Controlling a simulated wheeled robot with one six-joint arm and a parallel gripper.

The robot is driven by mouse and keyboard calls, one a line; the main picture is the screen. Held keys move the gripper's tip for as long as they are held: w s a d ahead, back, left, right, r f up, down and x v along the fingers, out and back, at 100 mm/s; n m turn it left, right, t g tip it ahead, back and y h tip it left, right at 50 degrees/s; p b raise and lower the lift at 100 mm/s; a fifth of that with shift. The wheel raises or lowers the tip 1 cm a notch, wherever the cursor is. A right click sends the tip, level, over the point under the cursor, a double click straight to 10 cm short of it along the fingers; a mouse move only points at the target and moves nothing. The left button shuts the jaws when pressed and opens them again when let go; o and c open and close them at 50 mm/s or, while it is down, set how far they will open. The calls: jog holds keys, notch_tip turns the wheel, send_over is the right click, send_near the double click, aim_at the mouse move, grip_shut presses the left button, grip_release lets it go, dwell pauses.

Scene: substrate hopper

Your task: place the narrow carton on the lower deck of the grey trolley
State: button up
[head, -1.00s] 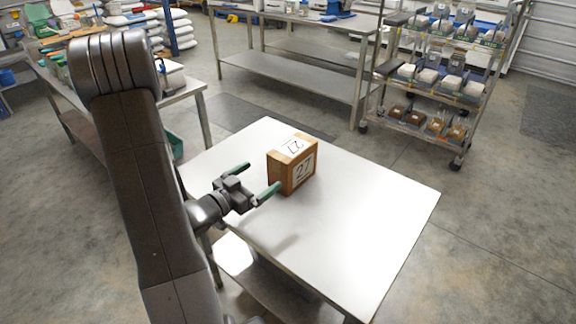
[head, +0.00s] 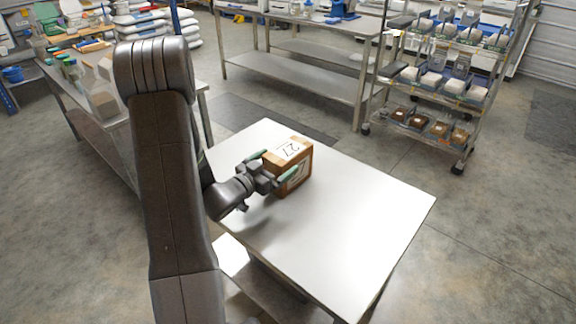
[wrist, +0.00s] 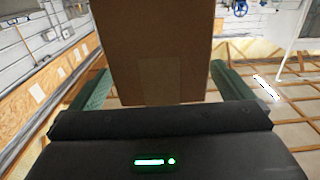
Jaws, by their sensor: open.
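The narrow carton (head: 297,173), brown and marked 27, stands upright on the upper deck of the grey trolley (head: 350,215). Part of the trolley's lower deck (head: 238,262) shows under its near left edge and looks empty there; the rest is hidden. My gripper (head: 271,167) is open, with its green fingers on either side of the carton. In the wrist view the carton (wrist: 155,45) fills the middle between the two fingers (wrist: 162,88), with a small gap at the left one; contact on the right is unclear.
A wheeled rack (head: 440,100) with several small bins stands at the back right. A long steel bench (head: 300,75) is behind. A cluttered table (head: 70,95) stands at the left, partly behind my arm. The upper deck right of the carton is clear.

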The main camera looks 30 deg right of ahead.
aim_at(283, 156)
jog(key=x, duration=0.3)
jog(key=shift+w+d, duration=0.15)
jog(key=shift+d, duration=0.15)
jog(key=shift+r, duration=0.15)
jog(key=c, duration=1.5)
